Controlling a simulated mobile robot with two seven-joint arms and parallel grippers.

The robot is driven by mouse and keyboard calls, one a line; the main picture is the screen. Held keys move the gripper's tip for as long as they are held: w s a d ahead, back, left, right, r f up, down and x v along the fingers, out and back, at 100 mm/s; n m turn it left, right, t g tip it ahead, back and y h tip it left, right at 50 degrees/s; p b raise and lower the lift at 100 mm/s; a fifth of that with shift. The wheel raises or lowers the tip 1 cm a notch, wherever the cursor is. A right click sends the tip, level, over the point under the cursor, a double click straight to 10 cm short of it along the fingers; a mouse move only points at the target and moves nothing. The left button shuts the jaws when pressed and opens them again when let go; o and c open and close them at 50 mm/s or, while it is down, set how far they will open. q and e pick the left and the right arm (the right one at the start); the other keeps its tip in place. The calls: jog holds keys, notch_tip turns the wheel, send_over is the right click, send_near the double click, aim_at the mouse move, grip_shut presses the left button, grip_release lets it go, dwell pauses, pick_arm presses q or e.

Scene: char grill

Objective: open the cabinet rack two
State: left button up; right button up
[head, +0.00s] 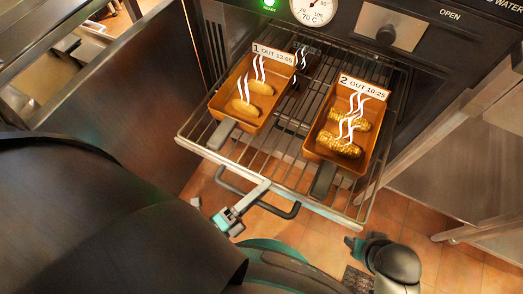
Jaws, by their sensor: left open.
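A wire rack (285,150) extends out of the dark cabinet, sloping toward me in the head view. It bears two orange pans with labels. The left pan (222,108) is labelled 1 and holds steaming sausage-like items. The right pan (368,150) is labelled 2 and holds steaming corn cobs. A dark bar handle (285,212) hangs below the rack's front edge. My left gripper (243,202) is open at this handle, with a finger overlapping it in the picture; I cannot tell whether they touch. What looks like my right gripper (362,244) is low at the right, its jaws unclear.
A dial gauge reading 70 C (313,8) and a panel with a knob (386,35) marked OPEN are above the rack. A large dark metal panel (130,95) stands at the left. A steel counter (470,150) is at the right. Tiled floor (310,235) shows below.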

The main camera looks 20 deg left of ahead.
dwell(0.3)
pick_arm(q)
jog(key=b+v, duration=0.1)
jog(key=v, duration=1.4)
pick_arm(e)
jog(key=shift+w+r+t, duration=0.15)
jog(key=shift+w+r, duration=0.05)
jog(key=shift+r, duration=0.6)
jog(key=shift+w+r+t, duration=0.15)
jog(key=shift+r, duration=0.65)
pick_arm(q)
jog(key=shift+s, duration=0.1)
